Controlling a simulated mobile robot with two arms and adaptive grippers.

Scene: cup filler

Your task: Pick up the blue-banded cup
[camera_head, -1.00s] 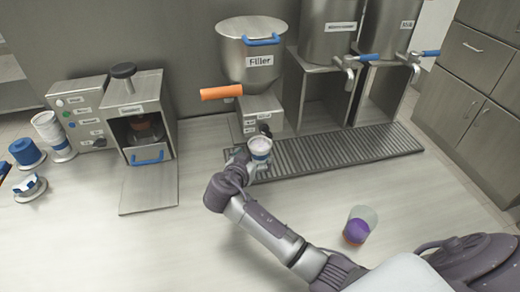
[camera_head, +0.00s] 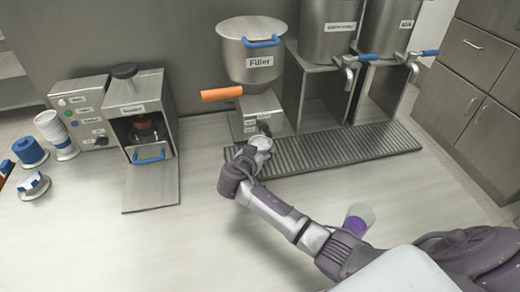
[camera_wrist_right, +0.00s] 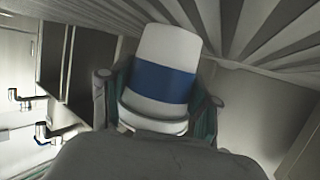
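The blue-banded cup (camera_wrist_right: 164,80) is white with a wide blue band and fills the middle of the right wrist view. Its sides lie between the two fingers of my right gripper (camera_wrist_right: 158,104), whose pads appear to press on it. In the head view the cup (camera_head: 262,143) is at the near edge of the drip tray, in front of the filler, with its rim showing and its band mostly hidden. My right gripper (camera_head: 254,153) is around it there. I cannot tell whether the cup rests on a surface. My left gripper is not in view.
The filler (camera_head: 252,50) with its orange handle (camera_head: 221,94) stands behind the cup. The grooved drip tray (camera_head: 340,146) runs right under two spouted tanks. A purple-filled cup (camera_head: 357,220) is beside my right arm.

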